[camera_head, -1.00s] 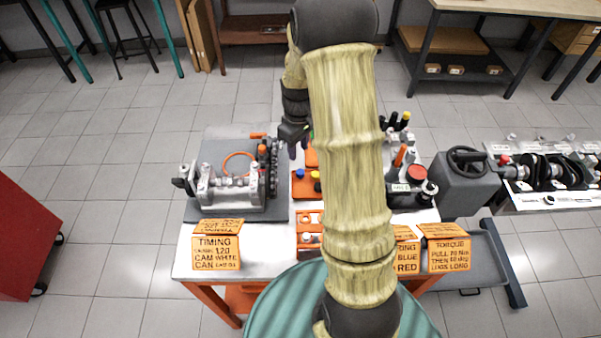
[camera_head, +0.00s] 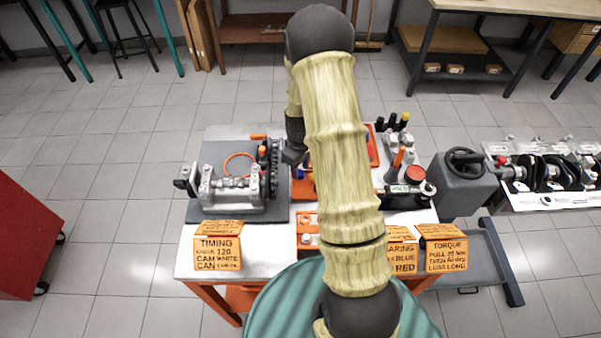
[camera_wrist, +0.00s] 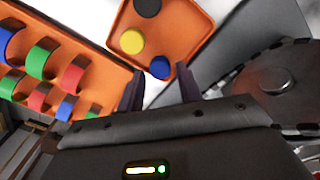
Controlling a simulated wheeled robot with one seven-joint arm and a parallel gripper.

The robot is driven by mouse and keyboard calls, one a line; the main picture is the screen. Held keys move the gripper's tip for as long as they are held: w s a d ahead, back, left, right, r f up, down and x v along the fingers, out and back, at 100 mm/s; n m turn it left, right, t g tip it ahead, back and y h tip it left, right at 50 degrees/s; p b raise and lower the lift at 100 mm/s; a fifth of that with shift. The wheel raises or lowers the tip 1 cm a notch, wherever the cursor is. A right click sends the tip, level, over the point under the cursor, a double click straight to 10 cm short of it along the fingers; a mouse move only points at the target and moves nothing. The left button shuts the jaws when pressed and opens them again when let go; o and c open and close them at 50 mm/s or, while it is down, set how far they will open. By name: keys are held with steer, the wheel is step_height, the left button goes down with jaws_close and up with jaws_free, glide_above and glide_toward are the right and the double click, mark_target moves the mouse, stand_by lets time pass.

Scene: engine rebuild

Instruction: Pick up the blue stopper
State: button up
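The blue stopper (camera_wrist: 160,67) shows in the wrist view as a small round blue cap at the near corner of an orange tray (camera_wrist: 180,28). A yellow stopper (camera_wrist: 131,42) and a black stopper (camera_wrist: 147,7) are in the same tray. My gripper (camera_wrist: 160,88) has its two dark fingers spread apart, with nothing between them. The blue stopper lies just beyond the fingertips, between their lines and apart from them as far as I can tell. In the head view my gripper (camera_head: 294,156) is mostly hidden by my wrist over the tray.
An orange rack (camera_wrist: 60,40) with red, green and blue half-rings is left in the wrist view. A dark toothed wheel (camera_wrist: 275,85) is close on the right. The engine block (camera_head: 232,188) stands left of my arm; orange sign cards (camera_head: 217,254) line the front edge.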

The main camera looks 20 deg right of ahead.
steer(key=shift+f, duration=0.85)
jaws_close()
